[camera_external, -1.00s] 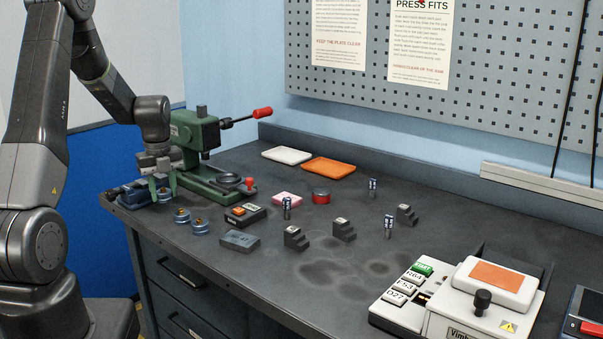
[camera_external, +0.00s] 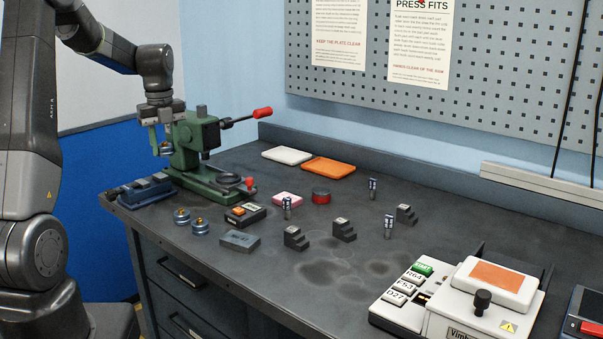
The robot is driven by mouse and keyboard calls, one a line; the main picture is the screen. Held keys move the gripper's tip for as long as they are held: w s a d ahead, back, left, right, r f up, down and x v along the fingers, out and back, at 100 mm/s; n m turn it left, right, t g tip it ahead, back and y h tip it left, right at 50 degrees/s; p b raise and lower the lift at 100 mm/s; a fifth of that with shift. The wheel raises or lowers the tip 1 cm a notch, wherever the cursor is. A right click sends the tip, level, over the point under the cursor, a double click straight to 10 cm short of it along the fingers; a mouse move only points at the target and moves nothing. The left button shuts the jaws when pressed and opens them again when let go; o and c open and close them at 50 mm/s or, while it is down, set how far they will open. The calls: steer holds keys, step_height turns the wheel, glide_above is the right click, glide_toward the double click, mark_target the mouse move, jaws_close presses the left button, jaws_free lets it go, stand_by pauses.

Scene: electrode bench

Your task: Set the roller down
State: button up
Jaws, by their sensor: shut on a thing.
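My gripper (camera_external: 161,148) is raised at the left, in front of the green press. Its green fingers are shut on a small blue-grey roller (camera_external: 166,150), which hangs well above the bench. The fingers partly hide the roller, and its exact tilt is too small to tell. Two similar rollers stand on the bench below and to the right, one nearer the blue fixture (camera_external: 181,216) and one a little closer to the front (camera_external: 200,227).
The green press (camera_external: 190,145) with a red-tipped lever stands right beside my gripper. A dark blue fixture (camera_external: 145,191) lies at the bench's left corner. A grey block (camera_external: 240,240), stepped blocks and a black box (camera_external: 245,214) stand further right. The middle front of the bench is clear.

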steer(key=w+d, duration=0.5)
steer(key=d, duration=0.8)
steer(key=m, duration=0.1)
glide_above(353, 212)
step_height(353, 212, down, 10)
steer(key=shift+s+r, duration=0.1)
steer(key=shift+r, duration=0.1)
steer(key=shift+f+p, duration=0.8)
steer(key=shift+f, duration=2.15)
steer(key=shift+f, duration=0.15)
steer(key=o, duration=1)
